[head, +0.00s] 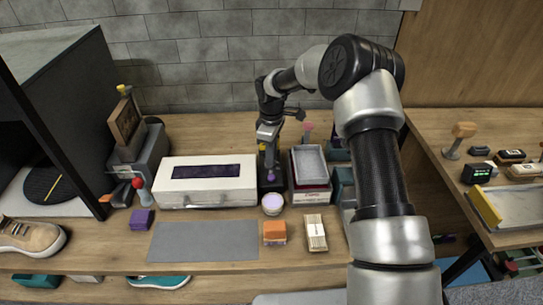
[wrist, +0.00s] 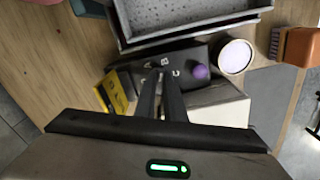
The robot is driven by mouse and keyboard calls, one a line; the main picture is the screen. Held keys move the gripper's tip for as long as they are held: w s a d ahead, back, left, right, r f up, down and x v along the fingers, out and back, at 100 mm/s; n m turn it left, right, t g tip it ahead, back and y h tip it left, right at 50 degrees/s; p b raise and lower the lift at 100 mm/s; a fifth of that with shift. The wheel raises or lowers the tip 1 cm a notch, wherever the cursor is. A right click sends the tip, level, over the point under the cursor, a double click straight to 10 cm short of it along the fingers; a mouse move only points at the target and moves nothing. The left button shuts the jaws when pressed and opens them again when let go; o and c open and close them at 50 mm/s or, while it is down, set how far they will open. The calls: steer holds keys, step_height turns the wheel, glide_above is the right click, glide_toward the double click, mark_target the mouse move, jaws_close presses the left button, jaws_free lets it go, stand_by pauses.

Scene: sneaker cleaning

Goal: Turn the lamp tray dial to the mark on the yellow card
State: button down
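The dark lamp tray (wrist: 120,62) lies under my gripper in the wrist view, with white letters A, B and C on it around the fingertips. The dial itself is hidden by my gripper (wrist: 163,76). Its two fingers point down at the letters with a narrow gap between them; whether they hold the dial does not show. The yellow card (wrist: 112,92) stands at the tray's left end, its dark marking too small to read. A purple knob or bulb (wrist: 200,72) sits on the tray to the right. In the head view my gripper (head: 268,158) is above the tray (head: 264,187).
A white box (head: 190,185) stands left of the tray and stacked grey trays (head: 311,166) stand right. A lavender-topped jar (head: 272,204) is in front, near an orange-and-brown brush (head: 274,233). The grey mat (head: 203,241) is bare.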

steer(key=shift+f+m+b, duration=0.1)
steer(key=shift+m+b, duration=0.2)
steer(key=shift+m, duration=0.5)
steer(key=c, duration=1.8)
jaws_free()
steer(key=shift+c, duration=0.2)
step_height(320, 180, up, 18)
steer(key=shift+f, duration=0.2)
steer(key=shift+s+r, duration=0.1)
